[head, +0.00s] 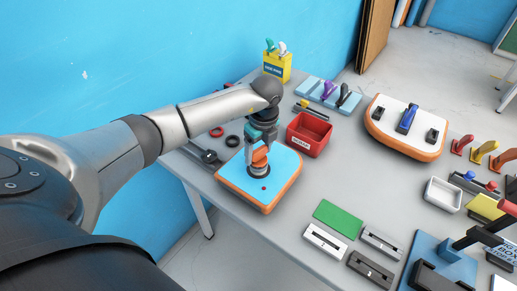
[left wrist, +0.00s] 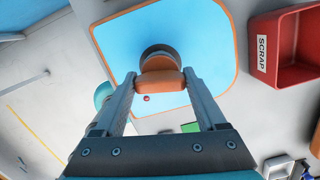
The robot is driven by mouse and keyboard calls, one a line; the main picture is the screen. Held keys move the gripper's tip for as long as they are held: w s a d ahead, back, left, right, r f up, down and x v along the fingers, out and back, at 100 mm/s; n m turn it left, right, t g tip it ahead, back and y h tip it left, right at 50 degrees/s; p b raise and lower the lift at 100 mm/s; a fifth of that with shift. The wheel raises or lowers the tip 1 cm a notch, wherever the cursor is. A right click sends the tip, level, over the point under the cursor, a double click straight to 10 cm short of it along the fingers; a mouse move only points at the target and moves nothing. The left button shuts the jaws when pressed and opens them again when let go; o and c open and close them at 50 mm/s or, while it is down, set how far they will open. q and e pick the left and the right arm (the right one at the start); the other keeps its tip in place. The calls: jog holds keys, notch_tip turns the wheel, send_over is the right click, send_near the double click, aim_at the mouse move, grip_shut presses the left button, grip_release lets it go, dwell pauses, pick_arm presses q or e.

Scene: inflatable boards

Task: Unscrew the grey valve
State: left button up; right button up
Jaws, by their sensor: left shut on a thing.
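A blue inflatable board (head: 283,181) with an orange rim lies on the table. On it stands a round dark-grey valve fitting (head: 259,173), also in the left wrist view (left wrist: 158,50). An orange piece (left wrist: 160,82) sits at this fitting; whether it is part of the valve or a separate tool I cannot tell. My left gripper (head: 260,146) comes down over the fitting, its fingers closed on the orange piece (head: 260,157). The fitting's top is partly hidden by the orange piece and the gripper. My right gripper is not in view.
A red SCRAP bin (head: 308,134) stands close right of the board. Black and red rings (head: 217,132) lie to its left. A white board (head: 405,145), a white tray (head: 442,194), a green pad (head: 337,217) and several handled tools occupy the right. Some bare table lies between.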

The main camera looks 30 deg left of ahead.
pick_arm(q)
jog(key=shift+f+n, duration=0.1)
jog(key=shift+n, duration=0.9)
jog(key=shift+s+d+n+g+p, duration=0.1)
jog(key=shift+n+g+p, duration=0.2)
jog(key=shift+n+p, duration=0.65)
jog(key=shift+n, duration=0.75)
jog(key=shift+n+p, duration=0.4)
jog(key=shift+n, duration=0.5)
jog(key=shift+f+n, duration=0.1)
jog(key=shift+n, duration=0.7)
